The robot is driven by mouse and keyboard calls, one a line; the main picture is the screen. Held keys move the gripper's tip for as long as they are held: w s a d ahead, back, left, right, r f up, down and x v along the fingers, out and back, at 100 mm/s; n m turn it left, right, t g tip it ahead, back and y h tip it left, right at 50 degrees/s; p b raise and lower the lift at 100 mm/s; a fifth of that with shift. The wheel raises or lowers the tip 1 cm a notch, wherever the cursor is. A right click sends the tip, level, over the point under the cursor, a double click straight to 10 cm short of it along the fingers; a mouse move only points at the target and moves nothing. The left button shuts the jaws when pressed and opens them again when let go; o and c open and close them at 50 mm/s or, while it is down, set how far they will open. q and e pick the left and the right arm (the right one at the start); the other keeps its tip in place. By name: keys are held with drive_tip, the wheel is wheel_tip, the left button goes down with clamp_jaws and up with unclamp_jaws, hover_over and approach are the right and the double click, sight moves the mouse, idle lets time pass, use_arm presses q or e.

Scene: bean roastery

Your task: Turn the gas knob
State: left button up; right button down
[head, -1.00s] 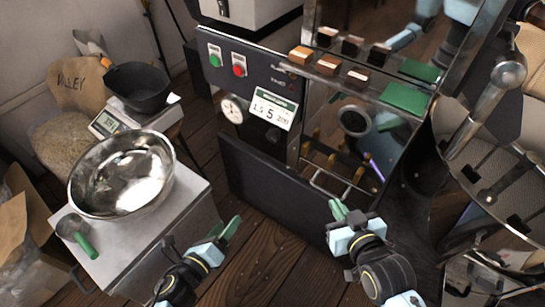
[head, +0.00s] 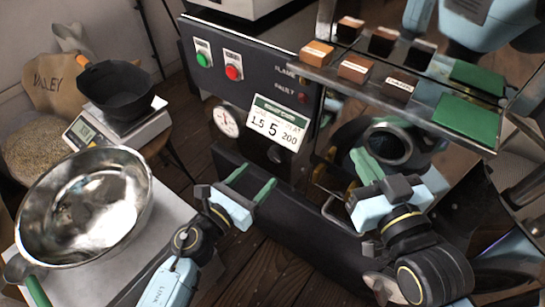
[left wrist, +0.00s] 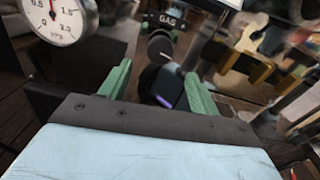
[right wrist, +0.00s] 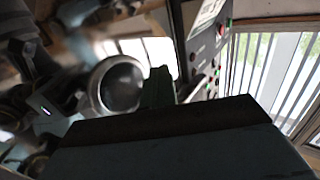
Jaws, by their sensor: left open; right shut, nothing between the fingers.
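In the head view a dark round shape under the number card, probably this knob (head: 276,155), sits on the machine's lower front. My left gripper (head: 251,181) is open and empty, below and in front of it.
The pressure gauge (head: 226,121) is left of the number card (head: 277,123). Green and red buttons (head: 233,65) sit above. A steel bowl (head: 88,200) stands on the cabinet at left. A shelf with sample blocks (head: 400,90) overhangs the right side.

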sight(274, 158)
use_arm(q)
drive_tip(key=x, duration=0.6)
drive_tip(key=shift+w+d+b, duration=0.3)
drive_tip(key=shift+w+d, duration=0.1)
drive_tip(key=shift+w, duration=0.1)
use_arm(e)
drive_tip(key=shift+a+r+t+y, duration=0.2)
drive_tip(key=shift+r+t, duration=0.25)
drive_tip(key=shift+r, duration=0.25)
drive_tip(key=shift+a+r+t+y, duration=0.1)
drive_tip(key=shift+r+t+y, duration=0.1)
drive_tip(key=shift+r+t, duration=0.4)
drive_tip(key=shift+r, duration=0.1)
use_arm(q)
drive_tip(key=c, duration=1)
drive_tip(key=shift+o, duration=0.2)
use_arm(e)
drive_tip(key=shift+g, duration=0.25)
